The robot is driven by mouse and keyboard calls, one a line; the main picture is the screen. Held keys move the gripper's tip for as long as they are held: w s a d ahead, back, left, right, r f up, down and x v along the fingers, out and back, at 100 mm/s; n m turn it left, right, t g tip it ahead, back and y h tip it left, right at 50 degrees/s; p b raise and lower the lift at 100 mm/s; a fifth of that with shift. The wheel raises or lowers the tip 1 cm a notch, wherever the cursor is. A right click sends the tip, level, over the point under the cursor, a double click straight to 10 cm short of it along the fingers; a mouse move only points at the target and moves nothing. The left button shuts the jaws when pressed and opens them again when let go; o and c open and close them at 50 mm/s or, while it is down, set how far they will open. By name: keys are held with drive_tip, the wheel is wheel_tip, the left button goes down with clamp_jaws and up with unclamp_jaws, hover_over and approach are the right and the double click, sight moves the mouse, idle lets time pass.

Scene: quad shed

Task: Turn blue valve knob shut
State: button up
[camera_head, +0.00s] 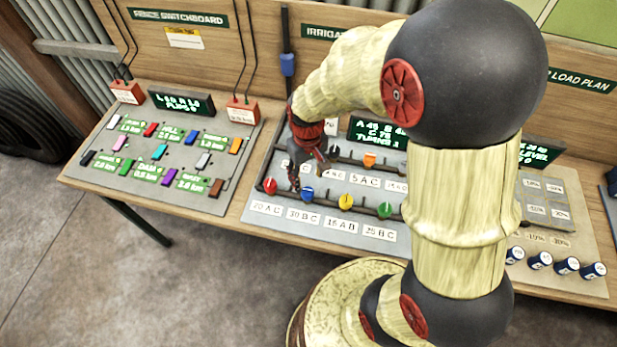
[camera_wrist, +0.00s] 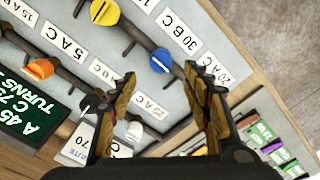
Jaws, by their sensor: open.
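The blue valve knob (camera_head: 307,194) sits on the lower pipe of the irrigation panel, between a red knob (camera_head: 270,185) and a yellow knob (camera_head: 346,201). In the wrist view the blue knob (camera_wrist: 160,60) has a pale pointer mark and shows just beyond the fingertips, roughly between them. My gripper (camera_head: 308,176) is over the left part of the panel, close to the blue knob. In the wrist view my gripper (camera_wrist: 161,74) has its two fingers spread with nothing between them. I cannot tell any contact with the knob.
A green knob (camera_head: 385,210) and an orange knob (camera_head: 370,159) are on the same panel. A white knob (camera_wrist: 133,132) is near the left finger. A switchboard with coloured switches (camera_head: 155,152) lies to the left.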

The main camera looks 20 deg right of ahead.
sight(308, 190)
drive_tip(key=shift+s+a+f, duration=0.1)
drive_tip(key=shift+s+f, duration=0.1)
drive_tip(key=shift+f, duration=0.15)
wheel_tip(308, 190, down, 7)
drive_tip(key=shift+w+b, duration=0.1)
drive_tip(key=shift+b, duration=0.7)
drive_tip(key=c, duration=0.3)
drive_tip(key=c, duration=0.8)
drive_tip(key=shift+c, duration=0.3)
